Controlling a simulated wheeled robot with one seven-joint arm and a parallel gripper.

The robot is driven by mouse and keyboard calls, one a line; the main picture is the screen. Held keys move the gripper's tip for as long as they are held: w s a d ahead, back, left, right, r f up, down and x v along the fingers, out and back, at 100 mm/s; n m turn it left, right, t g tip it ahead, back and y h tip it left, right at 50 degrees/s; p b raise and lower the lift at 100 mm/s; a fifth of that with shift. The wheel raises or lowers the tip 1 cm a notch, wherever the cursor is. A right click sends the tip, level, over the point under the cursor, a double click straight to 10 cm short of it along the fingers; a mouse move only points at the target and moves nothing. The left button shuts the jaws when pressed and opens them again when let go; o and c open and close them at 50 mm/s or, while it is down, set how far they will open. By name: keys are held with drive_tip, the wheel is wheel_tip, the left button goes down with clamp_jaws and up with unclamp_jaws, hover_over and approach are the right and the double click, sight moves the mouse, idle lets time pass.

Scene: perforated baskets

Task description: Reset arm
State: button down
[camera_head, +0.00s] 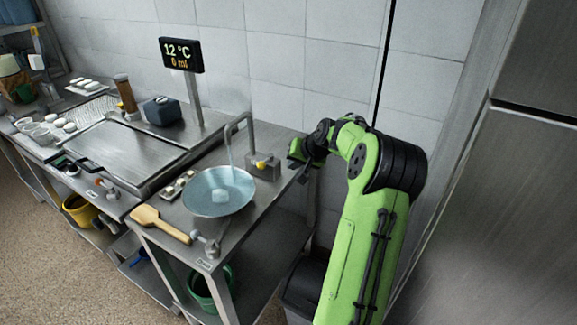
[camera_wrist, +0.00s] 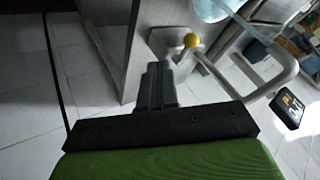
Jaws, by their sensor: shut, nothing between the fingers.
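My green arm rises at the right of the head view and bends over toward the sink table. My gripper (camera_head: 301,168) is at its end, beside the table's right edge near the tap base. In the wrist view my gripper (camera_wrist: 159,68) shows as dark fingers held together, with nothing between them. The fingers are near the grey metal tap base with its yellow knob (camera_wrist: 192,41). The head view shows the yellow knob (camera_head: 262,164) just left of my gripper.
A round bluish basin (camera_head: 219,192) stands under the curved tap (camera_head: 230,135). A wooden paddle (camera_head: 160,224) lies at the table's front. A display (camera_head: 181,54) reads 12 °C and 0 ml. A tiled wall is behind; a steel cabinet (camera_head: 510,220) stands at the right.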

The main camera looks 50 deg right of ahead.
drive_tip(key=shift+a+r, duration=0.15)
drive_tip(key=shift+r, duration=0.05)
